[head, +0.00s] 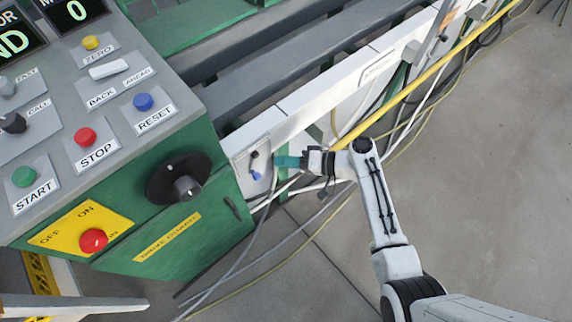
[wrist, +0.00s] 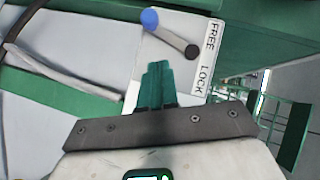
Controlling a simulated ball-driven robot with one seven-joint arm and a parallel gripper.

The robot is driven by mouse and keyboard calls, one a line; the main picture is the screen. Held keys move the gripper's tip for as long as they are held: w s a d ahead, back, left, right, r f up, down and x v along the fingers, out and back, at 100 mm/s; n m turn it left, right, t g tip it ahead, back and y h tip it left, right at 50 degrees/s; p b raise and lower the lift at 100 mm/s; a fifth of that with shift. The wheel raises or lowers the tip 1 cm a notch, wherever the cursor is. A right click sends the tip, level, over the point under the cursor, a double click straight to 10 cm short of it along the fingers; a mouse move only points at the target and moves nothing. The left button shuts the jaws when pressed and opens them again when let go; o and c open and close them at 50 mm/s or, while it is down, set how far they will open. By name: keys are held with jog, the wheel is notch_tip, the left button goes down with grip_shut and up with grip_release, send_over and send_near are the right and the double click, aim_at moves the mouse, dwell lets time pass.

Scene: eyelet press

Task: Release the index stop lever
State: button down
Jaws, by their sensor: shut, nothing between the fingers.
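The index stop lever (wrist: 172,34) is a short bar with a blue knob (wrist: 150,18) at one end and a dark end at the other. It sits on a light plate (wrist: 137,45) beside a label (wrist: 207,57) reading FREE and LOCK. In the head view the blue knob (head: 256,176) is below the dark end (head: 254,154). My gripper (wrist: 157,68) has teal fingers, shut and empty, pointing at the plate just short of the lever in the wrist view. In the head view the gripper (head: 283,161) is right of the lever. Which mark the lever points to is unclear.
A green control box (head: 150,170) with buttons and a black rotary knob (head: 180,178) stands left of the lever plate. A white rail (head: 310,103) and yellow pipe (head: 425,80) run up right. Cables cross below my gripper. Open floor (head: 480,180) lies right.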

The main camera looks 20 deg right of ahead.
jog(key=v, duration=0.9)
jog(key=shift+a, duration=0.2)
jog(key=shift+s, duration=0.15)
